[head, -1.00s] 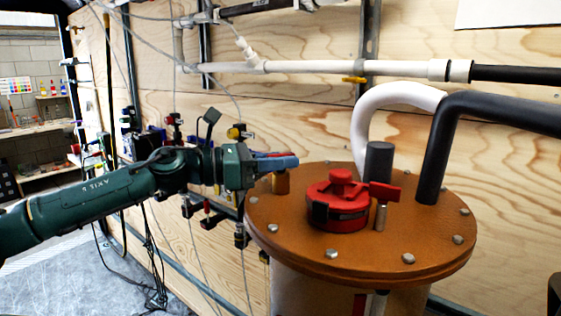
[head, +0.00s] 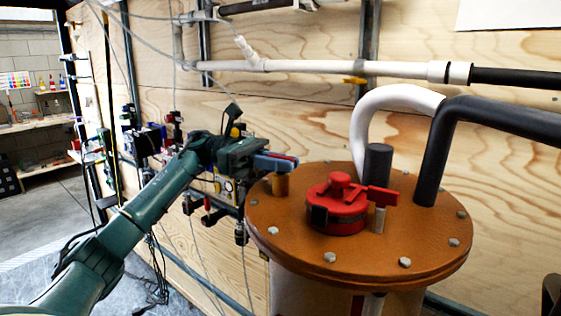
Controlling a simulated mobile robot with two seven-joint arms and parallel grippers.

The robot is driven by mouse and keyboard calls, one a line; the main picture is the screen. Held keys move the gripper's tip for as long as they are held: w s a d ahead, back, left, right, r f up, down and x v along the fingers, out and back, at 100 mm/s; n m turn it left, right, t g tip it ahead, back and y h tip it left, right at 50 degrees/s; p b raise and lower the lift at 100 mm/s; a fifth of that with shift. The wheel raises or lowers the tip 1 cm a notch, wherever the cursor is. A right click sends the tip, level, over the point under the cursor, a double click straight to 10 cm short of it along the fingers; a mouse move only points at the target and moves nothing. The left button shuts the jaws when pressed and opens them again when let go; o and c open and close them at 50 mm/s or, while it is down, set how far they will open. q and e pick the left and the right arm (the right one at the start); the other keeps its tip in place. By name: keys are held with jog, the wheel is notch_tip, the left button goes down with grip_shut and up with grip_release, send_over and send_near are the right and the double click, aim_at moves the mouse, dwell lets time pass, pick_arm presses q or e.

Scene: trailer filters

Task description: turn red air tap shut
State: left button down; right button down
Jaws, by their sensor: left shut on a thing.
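My left gripper (head: 276,162) is at the left rim of the round brown tank lid (head: 410,235). Its blue fingers are shut on a red handle (head: 287,157), which shows as a thin strip between them. This appears to be the red air tap, above a short brass fitting (head: 281,185) on the lid; most of the handle is hidden. A separate red lever (head: 384,196) on a metal stem stands right of the red cap (head: 338,205), apart from my gripper.
A thick black pipe (head: 436,150), a white curved hose (head: 398,92) and a dark post (head: 378,165) rise from the lid's back. Small valves and gauges line the wooden wall behind my left arm. Open floor lies at the left.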

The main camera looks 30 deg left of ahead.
pick_arm(q)
jog(key=shift+r+m+g, duration=0.1)
jog(key=shift+m+g, duration=0.4)
jog(key=shift+g, duration=0.2)
pick_arm(e)
jog(key=shift+r, duration=0.1)
jog(key=shift+w, duration=0.1)
pick_arm(q)
jog(key=c, duration=1.5)
grip_release()
pick_arm(e)
jog(key=shift+a+r, duration=0.1)
pick_arm(q)
jog(key=a+b, duration=0.1)
jog(key=a, duration=0.6)
jog(key=shift+a+b, duration=0.25)
jog(key=shift+b, duration=0.15)
pick_arm(e)
jog(key=shift+w+a+f+t, duration=0.1)
jog(key=shift+a+f+t, duration=0.1)
jog(key=shift+a+t, duration=0.1)
